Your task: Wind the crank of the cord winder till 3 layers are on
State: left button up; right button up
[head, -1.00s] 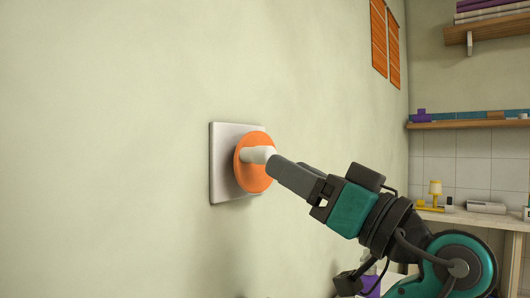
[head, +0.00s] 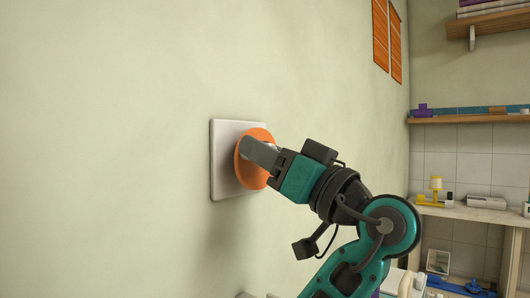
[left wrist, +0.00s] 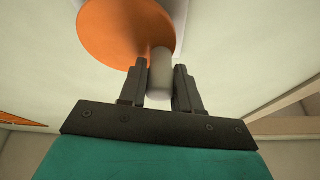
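The cord winder is an orange disc (head: 246,175) on a pale square plate (head: 222,165) fixed to the wall, at the centre of the head view. The disc also shows in the left wrist view (left wrist: 115,30). Its whitish crank handle (left wrist: 160,75) stands out from near the disc's edge. My left gripper (head: 252,150) is at the disc in the head view and covers most of the handle. No cord layers can be made out. My right gripper is not in view.
The wall around the plate is bare. Orange slatted panels (head: 387,40) hang higher up.

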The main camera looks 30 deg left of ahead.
pick_arm(q)
grip_shut()
jog(key=shift+f+n+b, duration=0.2)
jog(key=shift+n+b, duration=0.1)
jog(key=shift+b, duration=0.3)
jog(key=n+g+b, duration=0.1)
jog(key=b, duration=0.1)
jog(key=f+n+g+b, duration=0.1)
jog(key=n+b, duration=0.1)
jog(key=n+g+b, duration=0.1)
jog(key=n+b, duration=0.1)
jog(key=shift+s+f+b, duration=0.1)
jog(key=shift+f+b, duration=0.15)
jog(key=shift+b, duration=0.05)
jog(key=shift+f+n+g+b, duration=0.1)
jog(key=shift+n+g+b, duration=0.55)
jog(key=shift+n, duration=0.55)
jog(key=shift+f+n+g+b, duration=0.1)
jog(key=shift+n+g+b, duration=0.2)
jog(key=shift+n, duration=0.3)
jog(key=shift+n+g+h, duration=0.25)
jog(key=shift+n+h, duration=0.05)
jog(key=shift+n, duration=0.1)
